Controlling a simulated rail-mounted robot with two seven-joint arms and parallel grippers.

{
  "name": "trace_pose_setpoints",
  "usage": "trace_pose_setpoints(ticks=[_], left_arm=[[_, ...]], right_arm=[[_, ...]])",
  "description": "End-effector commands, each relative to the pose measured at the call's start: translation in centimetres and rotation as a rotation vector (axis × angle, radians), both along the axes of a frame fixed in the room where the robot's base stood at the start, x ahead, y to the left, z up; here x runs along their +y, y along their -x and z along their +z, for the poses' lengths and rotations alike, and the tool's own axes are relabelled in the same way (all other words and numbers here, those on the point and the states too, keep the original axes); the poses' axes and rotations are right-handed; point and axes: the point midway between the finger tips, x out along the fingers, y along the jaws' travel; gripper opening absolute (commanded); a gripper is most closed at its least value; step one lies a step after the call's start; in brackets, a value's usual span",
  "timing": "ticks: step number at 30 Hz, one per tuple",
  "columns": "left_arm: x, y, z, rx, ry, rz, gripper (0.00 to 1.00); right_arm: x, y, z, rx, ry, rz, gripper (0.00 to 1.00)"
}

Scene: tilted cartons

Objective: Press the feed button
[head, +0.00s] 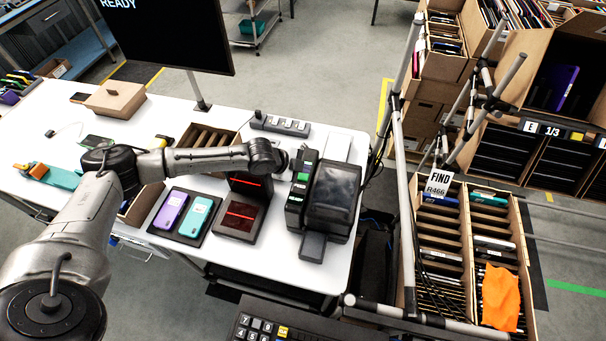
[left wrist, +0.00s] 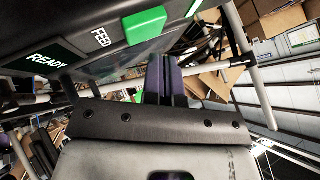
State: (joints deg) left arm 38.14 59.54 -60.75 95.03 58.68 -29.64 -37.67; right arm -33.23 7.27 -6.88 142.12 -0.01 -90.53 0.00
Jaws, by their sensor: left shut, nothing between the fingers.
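The feed button is a green block on the dark label printer. In the left wrist view the button (left wrist: 145,25) sits beside the white word FEED, with a READY panel (left wrist: 42,60) to its left. In the head view the printer (head: 332,195) stands near the table's right end, with green on its left side panel (head: 303,177). My left gripper (left wrist: 165,72) is shut and empty, its fingertips just below the button in the wrist picture; I cannot tell whether they touch. In the head view this gripper (head: 287,161) is at the printer's left side, its tips partly hidden. My right gripper is not in view.
A scanner stand with red light (head: 240,217) and a dark mat (head: 165,232) with two phones lie left of the printer. A power strip (head: 280,125) is behind. A metal rail frame (head: 398,180) and cartons (head: 480,255) stand to the right.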

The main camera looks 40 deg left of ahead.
Motion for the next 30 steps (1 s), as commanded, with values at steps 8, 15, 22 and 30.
trace_pose_setpoints(ticks=[8,15,22,30], left_arm=[[0.0,-0.01,0.01,0.0,0.0,0.0,0.0],[0.0,0.0,0.0,0.0,0.0,0.0,0.0],[0.0,0.01,-0.15,0.0,0.0,0.0,0.0],[0.0,0.02,-0.89,0.001,-0.001,0.0,0.0]], right_arm=[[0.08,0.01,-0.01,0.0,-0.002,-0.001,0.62],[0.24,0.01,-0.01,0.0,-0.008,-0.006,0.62],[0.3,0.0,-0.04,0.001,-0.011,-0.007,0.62],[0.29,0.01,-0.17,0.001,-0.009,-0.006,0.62]])
